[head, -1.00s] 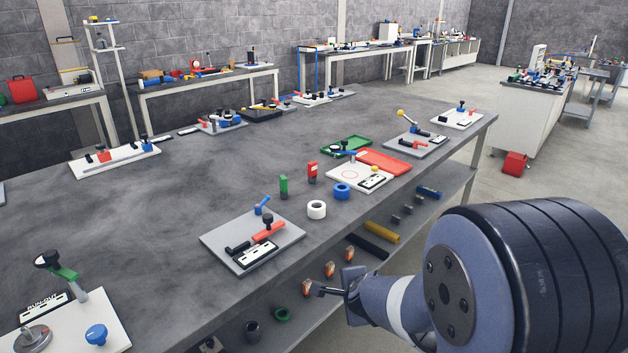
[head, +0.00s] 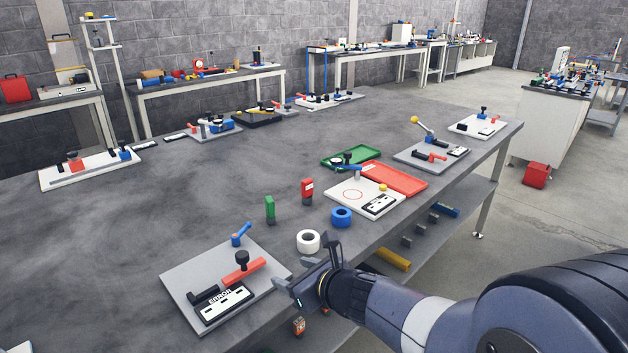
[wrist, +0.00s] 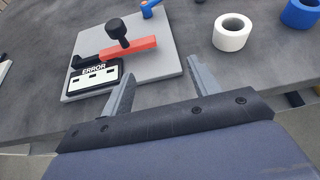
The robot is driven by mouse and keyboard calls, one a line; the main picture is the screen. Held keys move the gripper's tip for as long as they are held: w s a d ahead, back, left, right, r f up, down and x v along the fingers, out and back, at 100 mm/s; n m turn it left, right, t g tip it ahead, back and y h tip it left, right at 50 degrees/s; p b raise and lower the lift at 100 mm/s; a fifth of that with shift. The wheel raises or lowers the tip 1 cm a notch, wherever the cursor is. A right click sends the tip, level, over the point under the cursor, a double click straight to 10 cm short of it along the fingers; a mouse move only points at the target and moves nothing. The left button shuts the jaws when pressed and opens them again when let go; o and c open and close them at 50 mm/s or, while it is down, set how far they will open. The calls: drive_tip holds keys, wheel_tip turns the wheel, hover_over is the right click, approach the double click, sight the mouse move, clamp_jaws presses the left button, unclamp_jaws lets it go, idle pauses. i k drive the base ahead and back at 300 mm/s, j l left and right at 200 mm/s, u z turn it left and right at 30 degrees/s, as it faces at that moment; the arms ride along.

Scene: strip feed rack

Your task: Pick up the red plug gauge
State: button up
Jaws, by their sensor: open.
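The red plug gauge (head: 307,191) stands upright on the grey bench in the head view, a red block with a white label and a dark lower end. A similar green gauge (head: 270,208) stands to its left. My gripper (head: 302,260) is open and empty near the bench's front edge, closer to me than the red gauge and apart from it. In the wrist view, the two open jaws (wrist: 160,68) point over the bench with nothing between them. The red gauge does not show in the wrist view.
A white tape roll (head: 308,241) and a blue roll (head: 341,217) lie between my gripper and the gauges. A grey fixture plate (head: 180,285) with a red bar and ERROR panel lies left. A white plate (head: 340,205) and red tray (head: 400,180) lie right.

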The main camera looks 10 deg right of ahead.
sight(307, 186)
drive_tip(key=i+l, duration=0.65)
drive_tip(key=i, duration=0.3)
